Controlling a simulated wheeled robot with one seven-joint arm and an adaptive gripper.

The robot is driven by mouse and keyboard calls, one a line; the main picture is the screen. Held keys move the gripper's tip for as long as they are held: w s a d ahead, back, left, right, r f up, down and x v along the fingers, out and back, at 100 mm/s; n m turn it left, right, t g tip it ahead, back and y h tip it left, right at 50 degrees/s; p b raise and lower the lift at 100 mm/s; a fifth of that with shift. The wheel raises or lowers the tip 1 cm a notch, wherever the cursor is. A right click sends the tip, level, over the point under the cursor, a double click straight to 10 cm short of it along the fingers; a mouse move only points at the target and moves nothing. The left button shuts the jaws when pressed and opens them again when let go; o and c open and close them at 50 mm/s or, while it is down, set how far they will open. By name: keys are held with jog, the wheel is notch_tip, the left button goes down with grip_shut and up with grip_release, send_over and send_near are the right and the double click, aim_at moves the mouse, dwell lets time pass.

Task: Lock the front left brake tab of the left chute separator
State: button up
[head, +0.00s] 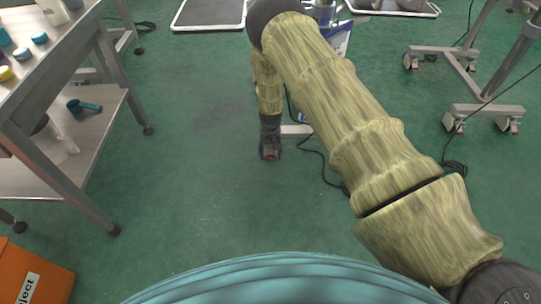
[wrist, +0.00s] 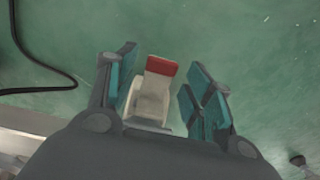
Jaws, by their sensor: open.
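The brake tab (wrist: 161,66) is a small red tab on a pale grey caster part (wrist: 152,97). In the wrist view it lies between the two teal finger pads of my gripper (wrist: 160,84), with visible room beside the pads. My gripper is open, and I see no contact with the tab. In the head view my gripper (head: 270,138) points down near the floor at the end of a pale base beam (head: 297,130). A small patch of red shows at its tip. My arm hides most of the separator.
A metal table (head: 90,50) with jars and a lower shelf stands at left. An orange bin (head: 40,278) is at lower left. A black cable (head: 318,155) lies right of my gripper. Wheeled stand legs (head: 465,70) are at right. Green floor is clear left of my gripper.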

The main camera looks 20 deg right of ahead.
jog(key=shift+f, duration=0.3)
jog(key=shift+c, duration=0.2)
grip_shut()
